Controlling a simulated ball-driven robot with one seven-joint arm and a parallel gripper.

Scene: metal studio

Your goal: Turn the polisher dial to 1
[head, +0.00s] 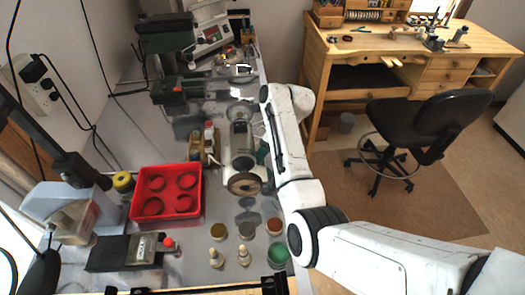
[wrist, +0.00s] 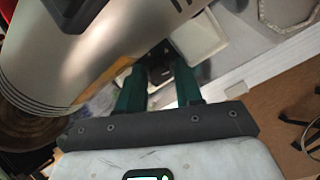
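The polisher (head: 238,146) is a silvery-grey machine on the bench in the head view, with a brown wheel (head: 243,184) at its near end. Its rounded metal body (wrist: 95,45) fills the upper left of the wrist view. My gripper (wrist: 160,68) is low beside the polisher's right side, with two green fingers apart. A small dark part shows between and beyond the fingertips; I cannot tell whether it is the dial or whether the fingers touch it. In the head view my arm covers most of the gripper. The dial's number cannot be read.
A red tray (head: 137,212) with round wells stands left of the polisher. Several small jars and two pale pegs (head: 244,257) stand in front. A green pot (head: 277,254) is near the bench edge. A wooden workbench (head: 345,50) and black chair (head: 430,118) are to the right.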

